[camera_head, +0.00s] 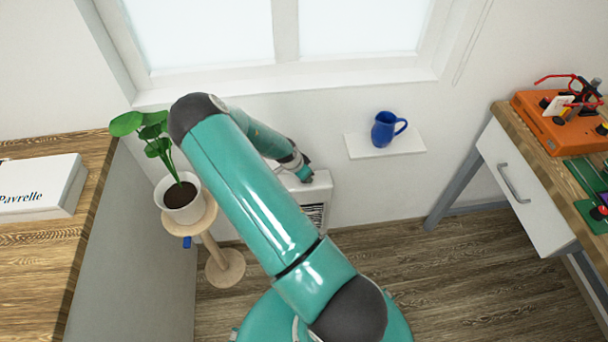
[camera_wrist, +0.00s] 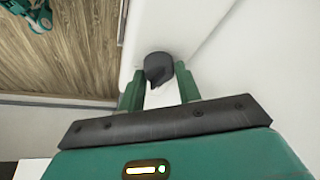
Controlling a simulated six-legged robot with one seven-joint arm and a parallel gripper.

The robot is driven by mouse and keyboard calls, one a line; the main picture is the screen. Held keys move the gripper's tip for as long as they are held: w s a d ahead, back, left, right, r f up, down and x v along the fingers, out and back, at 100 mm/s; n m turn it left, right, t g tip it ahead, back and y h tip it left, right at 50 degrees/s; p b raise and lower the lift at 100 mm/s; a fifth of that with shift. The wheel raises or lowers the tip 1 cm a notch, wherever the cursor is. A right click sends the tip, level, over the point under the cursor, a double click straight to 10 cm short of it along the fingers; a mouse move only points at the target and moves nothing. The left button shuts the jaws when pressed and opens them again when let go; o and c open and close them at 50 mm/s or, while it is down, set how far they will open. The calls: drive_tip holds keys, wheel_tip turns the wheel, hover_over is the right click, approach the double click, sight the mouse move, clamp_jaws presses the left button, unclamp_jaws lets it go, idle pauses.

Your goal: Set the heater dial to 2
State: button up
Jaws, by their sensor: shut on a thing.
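The white heater (camera_head: 321,190) stands against the wall below the window, partly hidden behind my arm. Its top also shows in the wrist view (camera_wrist: 150,30). The dark round dial (camera_wrist: 158,62) sits on the heater between my two green fingers. My gripper (camera_wrist: 160,80) is shut on the dial, one finger on each side. In the head view my gripper (camera_head: 304,176) is at the heater's top, and the dial cannot be made out there. No numbers around the dial can be read, so its setting cannot be told.
A potted plant (camera_head: 183,200) on a round wooden stand (camera_head: 223,268) is left of the heater. A white box (camera_head: 60,200) lies on the left table. An orange device (camera_head: 560,125) is on the right desk.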

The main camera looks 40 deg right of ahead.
drive_tip(key=o, duration=1)
drive_tip(key=shift+f, duration=0.1)
drive_tip(key=shift+c, duration=0.2)
drive_tip(key=v, duration=1.4)
drive_tip(key=shift+d, duration=0.1)
